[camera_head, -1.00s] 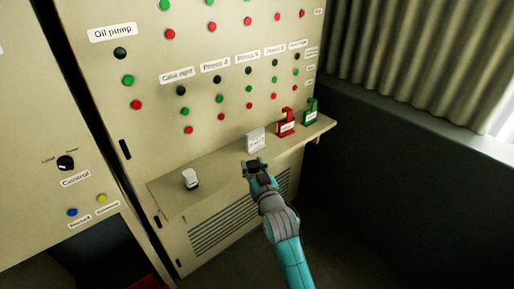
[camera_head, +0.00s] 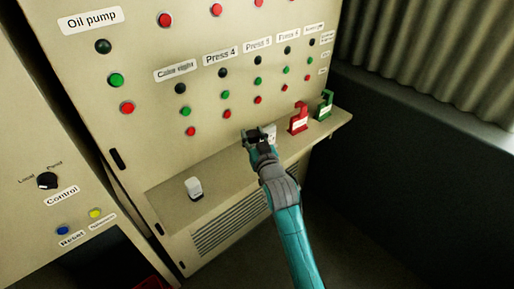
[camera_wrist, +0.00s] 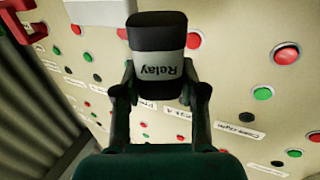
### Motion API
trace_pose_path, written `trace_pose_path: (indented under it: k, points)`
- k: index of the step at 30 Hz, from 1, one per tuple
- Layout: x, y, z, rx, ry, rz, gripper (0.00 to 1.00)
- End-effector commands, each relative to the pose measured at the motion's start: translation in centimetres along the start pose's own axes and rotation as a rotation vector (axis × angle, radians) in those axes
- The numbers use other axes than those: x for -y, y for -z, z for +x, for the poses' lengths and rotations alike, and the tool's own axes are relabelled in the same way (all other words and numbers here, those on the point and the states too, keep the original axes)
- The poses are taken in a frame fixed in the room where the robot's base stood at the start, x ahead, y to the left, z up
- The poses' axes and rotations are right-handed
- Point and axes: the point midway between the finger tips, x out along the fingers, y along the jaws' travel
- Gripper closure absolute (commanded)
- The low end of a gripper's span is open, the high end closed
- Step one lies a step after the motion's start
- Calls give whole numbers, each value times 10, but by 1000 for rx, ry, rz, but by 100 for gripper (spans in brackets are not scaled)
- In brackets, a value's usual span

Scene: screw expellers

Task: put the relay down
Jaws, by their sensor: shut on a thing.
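My gripper (camera_head: 254,139) is shut on the relay (camera_wrist: 157,52), a block with a black end, a pale body and an upside-down "Relay" label in the wrist view. The two fingers (camera_wrist: 158,98) hold it by its sides. In the head view the relay is hardly distinguishable from the dark gripper. The gripper is at the narrow beige shelf (camera_head: 228,183) on the cabinet front, in front of a white block (camera_head: 270,131) that it partly hides. I cannot tell whether the relay touches the shelf.
A small white object (camera_head: 194,188) stands on the shelf's left part, with bare shelf between it and my gripper. A red item (camera_head: 299,119) and a green item (camera_head: 325,106) stand at the right end. Buttons and labels cover the panel (camera_head: 145,75) above.

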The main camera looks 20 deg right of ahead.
Motion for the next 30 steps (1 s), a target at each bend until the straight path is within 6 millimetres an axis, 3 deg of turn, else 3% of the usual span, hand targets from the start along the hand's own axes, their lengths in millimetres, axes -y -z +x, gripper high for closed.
trace_pose_path:
  k: [3, 11, 18, 29, 30]
  points:
    - [0, -21, 0, 2, 0, -1, 95]
    - [0, -40, 0, 1, 0, -1, 95]
    - [0, -68, 0, 0, 0, 1, 95]
    - [0, -73, 0, -1, 0, 0, 95]
    - [0, -74, 0, 0, 0, 0, 56]
